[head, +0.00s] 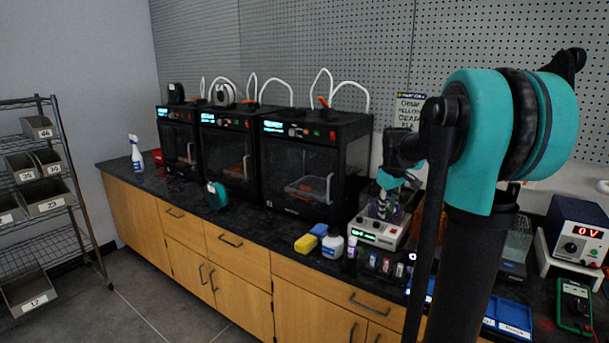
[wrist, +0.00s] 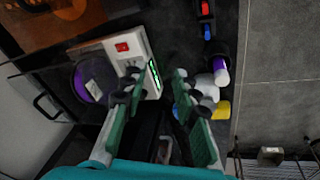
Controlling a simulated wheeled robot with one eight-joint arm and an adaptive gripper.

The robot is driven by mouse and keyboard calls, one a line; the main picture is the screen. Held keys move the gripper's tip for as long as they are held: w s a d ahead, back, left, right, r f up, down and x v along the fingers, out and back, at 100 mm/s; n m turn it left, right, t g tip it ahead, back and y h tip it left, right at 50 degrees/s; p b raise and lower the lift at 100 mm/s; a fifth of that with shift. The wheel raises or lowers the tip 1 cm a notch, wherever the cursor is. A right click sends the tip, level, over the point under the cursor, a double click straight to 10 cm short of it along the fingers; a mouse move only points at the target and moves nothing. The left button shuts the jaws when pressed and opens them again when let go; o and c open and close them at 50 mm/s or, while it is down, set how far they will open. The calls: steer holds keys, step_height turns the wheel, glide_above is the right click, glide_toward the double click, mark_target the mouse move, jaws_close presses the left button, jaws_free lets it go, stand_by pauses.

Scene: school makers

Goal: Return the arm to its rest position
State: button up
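My arm rises in the right half of the head view, with a large teal and black joint. My gripper (head: 388,190) is small and partly hidden there, above the white device with a green display (head: 377,232) on the counter. In the wrist view my gripper (wrist: 154,90) has its two green-padded fingers spread apart, with nothing held between them. The white device (wrist: 135,62) with its red switch lies beyond the left finger. A round purple vessel (wrist: 91,82) shows at its left; whether it stands on the device is unclear.
The dark counter (head: 262,222) holds several black 3D printers (head: 312,165). A white bottle (head: 332,244), a yellow sponge (head: 306,243) and small vials stand near the front edge. A power supply (head: 577,232) stands at right. A bin rack (head: 45,190) is at left; the floor between is clear.

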steer(key=s+a+f+m, duration=0.2)
steer(key=s+f, duration=0.4)
steer(key=s, duration=0.3)
steer(key=s+a+f+m, duration=0.2)
steer(key=s+f, duration=0.4)
steer(key=s, duration=0.4)
steer(key=s+a+f+m+t, duration=0.1)
steer(key=s+a+f, duration=0.3)
steer(key=s+f, duration=0.3)
steer(key=s, duration=0.2)
steer(key=shift+s+m+y, duration=0.3)
steer(key=shift+m+y, duration=0.1)
